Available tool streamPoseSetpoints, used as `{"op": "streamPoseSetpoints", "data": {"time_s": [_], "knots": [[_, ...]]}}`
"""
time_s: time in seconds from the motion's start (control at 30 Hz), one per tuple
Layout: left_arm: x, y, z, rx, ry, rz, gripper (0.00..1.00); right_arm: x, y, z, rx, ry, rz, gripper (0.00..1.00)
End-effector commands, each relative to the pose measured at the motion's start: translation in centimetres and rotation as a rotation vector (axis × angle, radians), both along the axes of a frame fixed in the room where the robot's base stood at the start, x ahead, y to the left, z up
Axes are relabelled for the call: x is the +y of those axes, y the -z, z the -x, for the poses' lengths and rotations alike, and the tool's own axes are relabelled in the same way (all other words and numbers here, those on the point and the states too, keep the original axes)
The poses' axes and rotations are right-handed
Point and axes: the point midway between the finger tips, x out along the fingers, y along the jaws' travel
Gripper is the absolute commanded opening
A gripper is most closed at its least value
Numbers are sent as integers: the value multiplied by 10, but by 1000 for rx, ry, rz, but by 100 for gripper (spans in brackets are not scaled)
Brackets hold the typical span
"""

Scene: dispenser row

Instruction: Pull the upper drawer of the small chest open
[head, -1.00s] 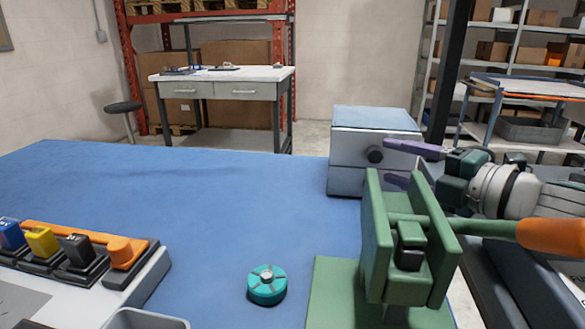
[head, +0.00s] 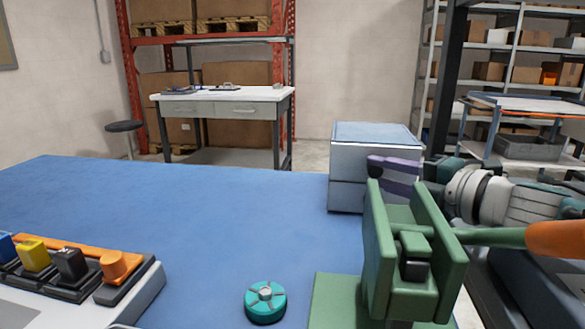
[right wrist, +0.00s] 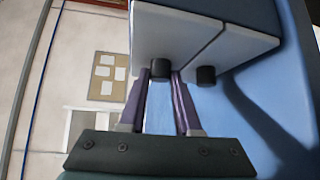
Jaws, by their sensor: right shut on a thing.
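The small chest (head: 345,160) stands at the far right of the blue table, with a pale blue top, grey-white sides and two stacked drawers. My right gripper (head: 376,167) reaches in from the right, its purple fingers level with the upper drawer (head: 348,158). In the right wrist view the fingers are shut on the dark upper knob (right wrist: 158,72). The lower knob (right wrist: 206,75) stands free beside them. The upper drawer looks shut. My left gripper is not in view.
A green fixture (head: 415,265) with an orange-handled lever (head: 555,239) stands in front of the chest, close to my right arm. A teal round knob (head: 265,302) lies on the table. A switch panel (head: 75,275) is at left. The table's middle is clear.

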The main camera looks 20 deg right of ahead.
Motion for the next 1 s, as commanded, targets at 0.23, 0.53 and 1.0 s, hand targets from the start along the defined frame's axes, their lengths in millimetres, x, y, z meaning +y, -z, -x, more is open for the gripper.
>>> {"op": "streamPoseSetpoints", "data": {"time_s": [0.23,0.53,1.0], "knots": [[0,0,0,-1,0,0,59,0,0,0,0,0,0,0],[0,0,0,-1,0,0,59,0,0,0,0,0,0,0],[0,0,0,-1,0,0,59,0,0,0,0,0,0,0]]}}
